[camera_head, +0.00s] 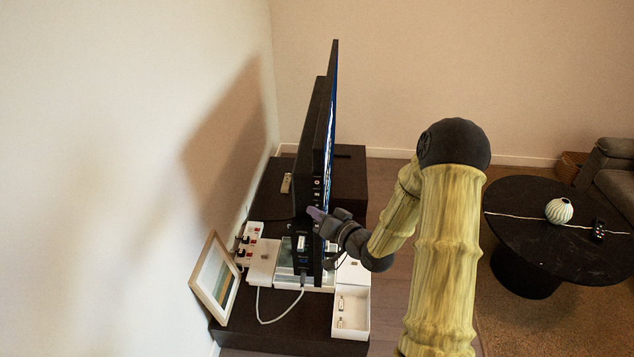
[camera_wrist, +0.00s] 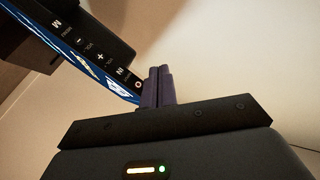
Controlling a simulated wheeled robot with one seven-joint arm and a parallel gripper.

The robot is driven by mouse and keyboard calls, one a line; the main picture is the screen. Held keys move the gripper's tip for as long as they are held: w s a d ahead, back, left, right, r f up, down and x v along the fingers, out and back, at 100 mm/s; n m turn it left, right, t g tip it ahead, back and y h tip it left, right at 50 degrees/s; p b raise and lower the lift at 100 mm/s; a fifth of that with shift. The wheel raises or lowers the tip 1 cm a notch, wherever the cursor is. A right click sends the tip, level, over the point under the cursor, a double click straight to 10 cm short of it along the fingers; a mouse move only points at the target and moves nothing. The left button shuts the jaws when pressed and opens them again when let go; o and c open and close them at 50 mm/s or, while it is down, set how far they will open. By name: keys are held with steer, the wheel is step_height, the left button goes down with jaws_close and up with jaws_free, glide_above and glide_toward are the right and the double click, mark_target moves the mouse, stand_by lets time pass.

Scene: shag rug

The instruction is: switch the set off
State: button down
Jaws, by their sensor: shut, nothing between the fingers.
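The set is a television (camera_head: 324,125) seen almost edge-on, standing on a dark low cabinet (camera_head: 290,325). A strip of its screen shows lit blue. In the wrist view the television's edge (camera_wrist: 105,40) carries a row of marked buttons, with a round orange-ringed button (camera_wrist: 138,85) at the near end. My gripper (camera_head: 317,213) is at the television's side edge, just below its buttons. In the wrist view its purple fingertips (camera_wrist: 158,72) are together and empty, close beside the ringed button. I cannot tell whether they touch the set.
A white power strip (camera_head: 248,243) with plugs, a leaning picture frame (camera_head: 216,279) and an open white box (camera_head: 351,312) crowd the cabinet. A white cable (camera_head: 266,320) loops across it.

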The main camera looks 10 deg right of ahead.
steer(key=shift+w, duration=0.15)
steer(key=shift+w+d+p, duration=0.2)
steer(key=shift+w+d, duration=0.25)
steer(key=shift+w, duration=0.9)
steer(key=shift+w+d+p, duration=0.2)
steer(key=shift+w+d, duration=0.3)
steer(key=shift+w, duration=0.85)
steer(key=shift+w+d+p, duration=0.2)
steer(key=shift+w+d, duration=0.25)
steer(key=shift+w, duration=0.9)
steer(key=shift+w+d, duration=0.1)
steer(key=shift+w, duration=0.3)
steer(key=shift+w+d, duration=0.1)
steer(key=shift+w, duration=0.2)
steer(key=shift+s, duration=0.1)
steer(key=shift+s+a, duration=0.2)
steer(key=shift+s, duration=0.45)
steer(key=shift+s+a+b, duration=0.15)
steer(key=shift+s+a, duration=0.1)
steer(key=shift+s, duration=0.55)
steer(key=shift+s+a+b, duration=0.2)
steer(key=shift+s+a, duration=0.1)
steer(key=shift+s, duration=0.45)
steer(key=shift+s+a+b, duration=0.15)
steer(key=shift+s+a, duration=0.1)
steer(key=shift+s, duration=0.55)
